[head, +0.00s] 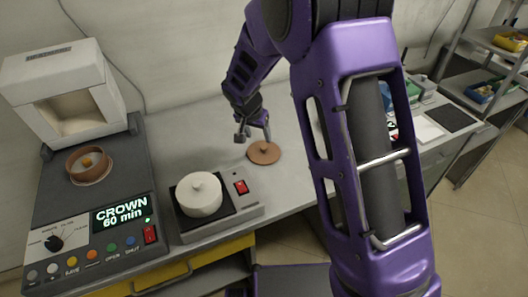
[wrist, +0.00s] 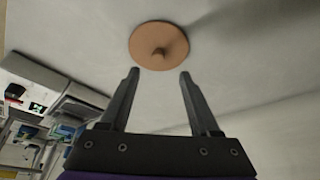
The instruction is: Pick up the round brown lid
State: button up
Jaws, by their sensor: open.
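The round brown lid (head: 264,153) lies flat on the light worktop, with a small knob at its centre. My gripper (head: 254,138) is just above and beside it, toward the back left in the head view. In the wrist view the lid (wrist: 159,46) is beyond the fingertips, roughly centred between them. My gripper (wrist: 159,72) is open there, with nothing between its fingers.
A grey control unit (head: 60,215) holds a brown bowl (head: 88,165) before a white furnace (head: 66,92). The worktop behind the lid is clear.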

aim_at(264, 147)
jog(key=x, duration=0.8)
jog(key=shift+w+d, duration=0.1)
jog(key=shift+d, duration=0.15)
jog(key=shift+r, duration=0.1)
grip_shut()
